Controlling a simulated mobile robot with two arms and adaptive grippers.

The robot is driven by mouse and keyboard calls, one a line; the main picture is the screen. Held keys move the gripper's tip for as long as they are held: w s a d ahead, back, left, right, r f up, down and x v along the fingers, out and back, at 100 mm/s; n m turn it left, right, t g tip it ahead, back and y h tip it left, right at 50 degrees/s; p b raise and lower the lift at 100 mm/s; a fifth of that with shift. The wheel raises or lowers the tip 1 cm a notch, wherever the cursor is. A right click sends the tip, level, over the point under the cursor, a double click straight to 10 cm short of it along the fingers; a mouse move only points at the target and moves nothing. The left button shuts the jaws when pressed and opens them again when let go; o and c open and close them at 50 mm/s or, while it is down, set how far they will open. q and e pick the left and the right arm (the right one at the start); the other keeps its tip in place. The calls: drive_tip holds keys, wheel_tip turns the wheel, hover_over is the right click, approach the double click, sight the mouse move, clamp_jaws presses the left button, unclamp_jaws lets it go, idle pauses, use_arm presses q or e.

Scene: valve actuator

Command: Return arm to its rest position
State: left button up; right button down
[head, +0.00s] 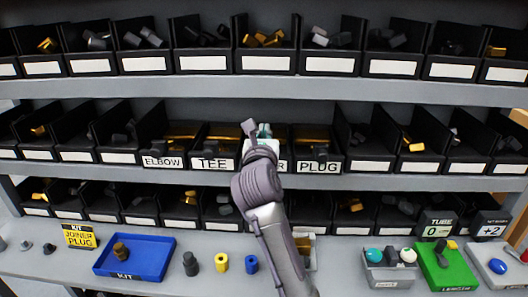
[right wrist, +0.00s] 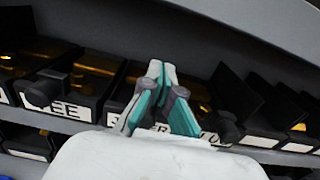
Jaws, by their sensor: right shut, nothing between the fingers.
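My right arm (head: 265,205) reaches up from the bottom of the head view to the middle shelf. My right gripper (head: 264,131) is in front of the bins between the TEE bin (head: 211,162) and the PLUG bin (head: 318,167). It partly hides a bin whose label ends in R. In the right wrist view the teal-padded fingers (right wrist: 160,72) meet at the tips, with nothing between them. Behind them are bins with brass-coloured parts. My left gripper is in neither view.
Three rows of black bins fill the shelves, including the ELBOW bin (head: 164,160).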

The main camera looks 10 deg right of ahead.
drive_tip(key=s+r+n+t+y, duration=0.3)
drive_tip(key=s+n+t+y, duration=0.4)
drive_tip(key=s+n, duration=0.65)
drive_tip(key=s+a+f+n+g+y, duration=0.4)
drive_tip(key=f+n, duration=0.3)
drive_tip(key=n, duration=0.4)
drive_tip(key=s+a+f+n+g+y, duration=0.2)
drive_tip(key=a+f+n+g+y, duration=0.25)
drive_tip(key=f+n, duration=0.4)
drive_tip(key=s+d+f+n+g+h, duration=0.1)
drive_tip(key=s+f+n+g+h, duration=0.2)
drive_tip(key=f, duration=0.4)
drive_tip(key=s+d+f+n+g, duration=0.25)
drive_tip(key=s+f+n, duration=0.2)
drive_tip(key=f, duration=0.25)
drive_tip(key=s+d+f+g+h, duration=0.7)
drive_tip(key=s+d+f, duration=0.35)
drive_tip(key=s, duration=0.45)
wheel_tip(320, 180, down, 29)
drive_tip(key=s+g+b, duration=0.1)
drive_tip(key=s+b, duration=0.1)
drive_tip(key=s+d+f+b, duration=0.1)
drive_tip(key=s+f, duration=0.7)
drive_tip(key=s+d+f+n+g, duration=0.1)
drive_tip(key=s+d+f, duration=0.1)
drive_tip(key=s+f, duration=0.5)
drive_tip(key=shift+s+d+f+b, duration=0.25)
drive_tip(key=shift+s+f+b, duration=0.1)
drive_tip(key=shift+f+b, duration=0.05)
